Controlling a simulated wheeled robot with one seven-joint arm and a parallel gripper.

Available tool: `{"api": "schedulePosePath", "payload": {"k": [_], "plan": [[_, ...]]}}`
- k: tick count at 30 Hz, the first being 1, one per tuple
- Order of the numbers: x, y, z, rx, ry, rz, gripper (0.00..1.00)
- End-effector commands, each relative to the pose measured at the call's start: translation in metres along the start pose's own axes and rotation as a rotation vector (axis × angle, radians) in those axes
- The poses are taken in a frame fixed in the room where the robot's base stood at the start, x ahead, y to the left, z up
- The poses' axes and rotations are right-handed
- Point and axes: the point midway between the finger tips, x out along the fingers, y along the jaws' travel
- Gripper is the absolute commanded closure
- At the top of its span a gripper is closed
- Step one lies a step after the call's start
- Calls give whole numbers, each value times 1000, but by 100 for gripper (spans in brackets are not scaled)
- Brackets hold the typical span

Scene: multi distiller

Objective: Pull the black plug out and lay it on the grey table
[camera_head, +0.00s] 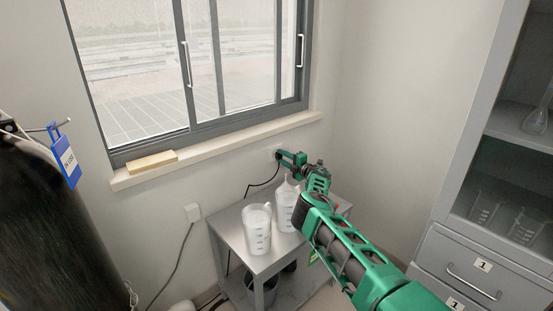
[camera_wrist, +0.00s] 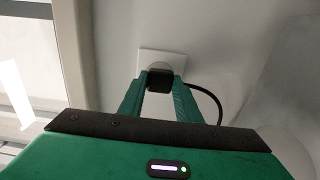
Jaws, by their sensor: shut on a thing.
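The black plug (camera_wrist: 159,79) sits at the white wall socket (camera_wrist: 172,57) in the wrist view, with its black cable curving off to the right. My gripper (camera_wrist: 160,88) is shut on the plug, one green finger on each side. I cannot tell whether the plug is fully seated in the socket. In the head view my gripper (camera_head: 281,156) is at the wall just below the window sill and hides most of the plug. The grey table (camera_head: 233,229) stands below it against the wall.
A white beaker (camera_head: 257,231) and a white bottle (camera_head: 286,209) stand on the grey table, close to my arm. The table's left part is bare. A dark gas cylinder (camera_head: 45,220) stands at the left, a grey cabinet (camera_head: 466,250) at the right. A yellow block (camera_head: 152,162) lies on the sill.

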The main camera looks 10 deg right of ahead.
Motion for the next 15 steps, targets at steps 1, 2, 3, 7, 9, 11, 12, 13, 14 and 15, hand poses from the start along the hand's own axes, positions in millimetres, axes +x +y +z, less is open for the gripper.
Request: {"api": "schedulePosePath", "payload": {"k": [1,2,3,7,9,11,12,13,14,15], "plan": [[-2,0,0,0,0,0,100],[-3,0,-1,0,0,0,100],[-4,0,-1,0,0,0,100],[-9,0,-1,0,1,0,100],[-11,0,-1,0,0,0,100],[-13,0,0,0,0,0,100],[-15,0,-1,0,0,0,100],[-16,0,0,0,0,0,100],[-17,0,0,0,0,0,100],[-18,0,0,0,0,0,100]]}}
